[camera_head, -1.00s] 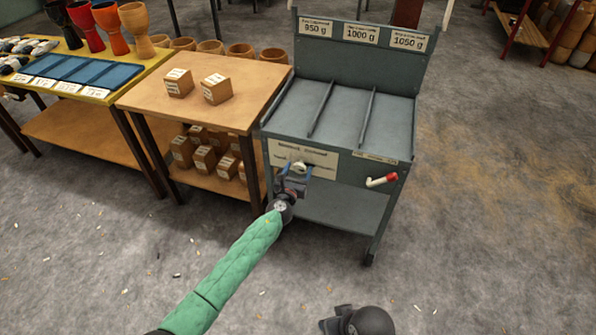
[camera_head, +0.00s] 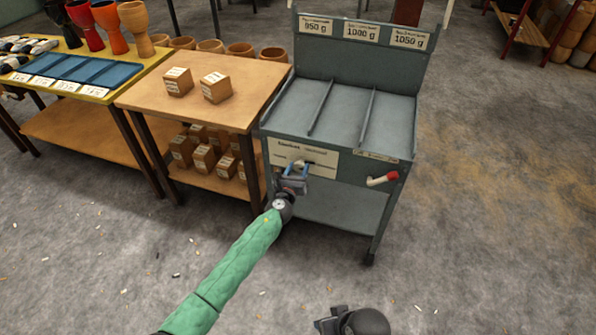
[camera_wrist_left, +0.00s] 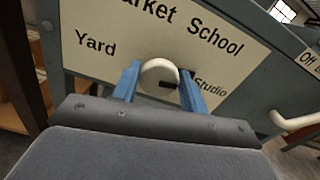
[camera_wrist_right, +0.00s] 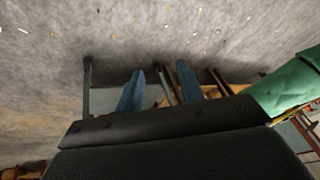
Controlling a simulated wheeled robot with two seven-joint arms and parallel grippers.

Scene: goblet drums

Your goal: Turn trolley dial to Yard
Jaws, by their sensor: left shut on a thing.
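The grey trolley (camera_head: 340,108) stands right of centre, its cream label plate (camera_head: 322,160) on the front. In the left wrist view the plate (camera_wrist_left: 90,25) reads Yard at left, "arket School" above and Studio at right. The cream dial (camera_wrist_left: 160,68) sits at the plate's lower middle, with a dark mark on its face toward the Studio side. My left gripper (camera_head: 298,167) has its blue fingers shut on the dial, one on each side; it also shows in the left wrist view (camera_wrist_left: 158,85). My right gripper (camera_wrist_right: 160,88) is open and empty, over the floor.
A wooden table (camera_head: 205,85) with several small boxes stands close at the trolley's left. The floor in front is clear except for small scraps.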

